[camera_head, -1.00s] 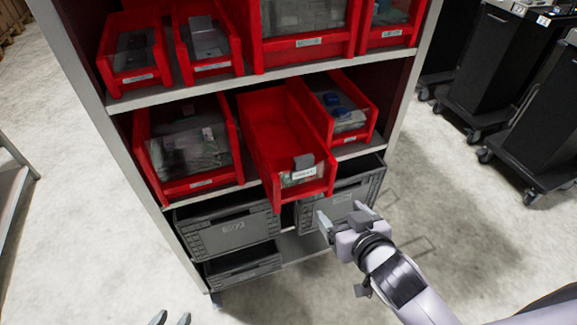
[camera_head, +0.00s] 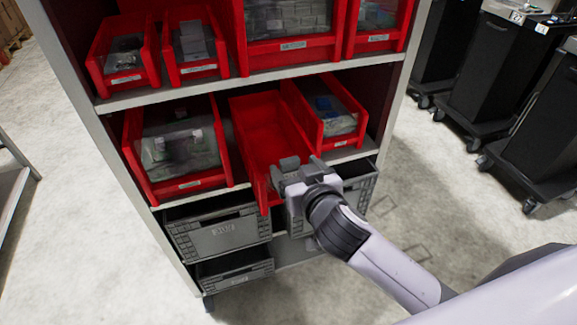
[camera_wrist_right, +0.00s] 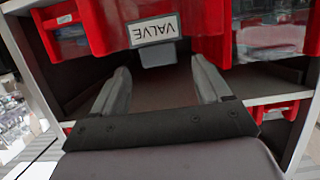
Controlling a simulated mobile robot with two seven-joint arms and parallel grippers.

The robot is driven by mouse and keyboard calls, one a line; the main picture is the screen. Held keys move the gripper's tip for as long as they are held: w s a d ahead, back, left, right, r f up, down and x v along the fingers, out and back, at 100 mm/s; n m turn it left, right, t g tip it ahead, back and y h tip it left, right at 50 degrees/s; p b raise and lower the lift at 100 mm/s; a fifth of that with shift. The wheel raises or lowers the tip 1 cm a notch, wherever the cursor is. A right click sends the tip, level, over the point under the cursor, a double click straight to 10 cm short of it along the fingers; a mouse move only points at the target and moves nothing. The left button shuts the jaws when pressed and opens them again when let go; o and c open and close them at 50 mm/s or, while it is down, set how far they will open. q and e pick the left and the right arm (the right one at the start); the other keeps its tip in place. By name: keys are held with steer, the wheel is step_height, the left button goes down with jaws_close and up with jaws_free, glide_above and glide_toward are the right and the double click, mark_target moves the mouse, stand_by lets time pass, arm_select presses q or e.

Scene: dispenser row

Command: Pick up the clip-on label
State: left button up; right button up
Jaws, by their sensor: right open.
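The clip-on label (camera_wrist_right: 157,31) is a white card reading VALVE with a grey clip block, on the front of the pulled-out red bin (camera_head: 262,132). In the head view only its grey clip (camera_head: 289,163) shows, at the bin's front edge; my right gripper hides the card. My right gripper (camera_head: 297,172) is open in front of that bin. In the right wrist view its two fingers (camera_wrist_right: 161,76) stand apart on either side of the grey clip block, with a gap on each side. My left gripper is out of view.
Red bins stand on both sides of the pulled-out bin, a wide one (camera_head: 180,150) left and a narrow one (camera_head: 335,115) right. Grey crates (camera_head: 222,235) sit below. A shelf upright (camera_head: 398,85) is at the right, black carts (camera_head: 495,75) beyond.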

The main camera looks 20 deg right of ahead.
mark_target(291, 164)
steer(key=shift+x, duration=2.35)
steer(key=shift+f, duration=0.1)
steer(key=c, duration=1)
